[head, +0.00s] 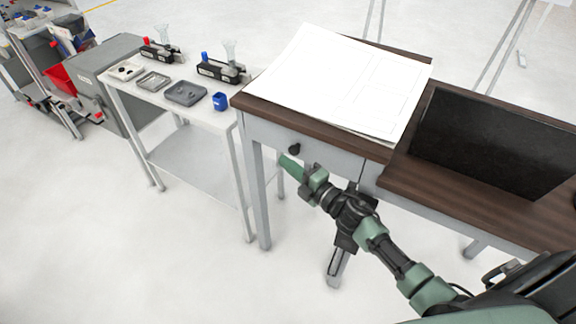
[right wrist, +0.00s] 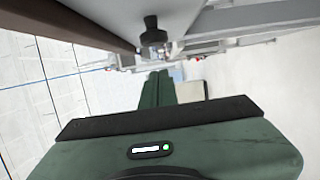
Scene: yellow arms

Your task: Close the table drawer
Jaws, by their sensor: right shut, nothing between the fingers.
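The table drawer (head: 325,158) is a light grey front under the dark wooden top, with a round black knob (head: 294,149). It looks about flush with the table frame; any small gap is hard to tell. My right gripper (head: 287,160) is green, shut and empty, with its tips just below and in front of the knob. In the right wrist view the shut fingers (right wrist: 160,84) point toward the knob (right wrist: 152,34), which shows beyond the tips. I cannot tell whether they touch the drawer. My left gripper is out of view.
White sheets (head: 345,80) lie on the wooden tabletop (head: 300,117). A black panel (head: 490,140) stands at the right. A white side table (head: 205,112) with trays and a blue cup (head: 220,101) stands left. The floor in front is clear.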

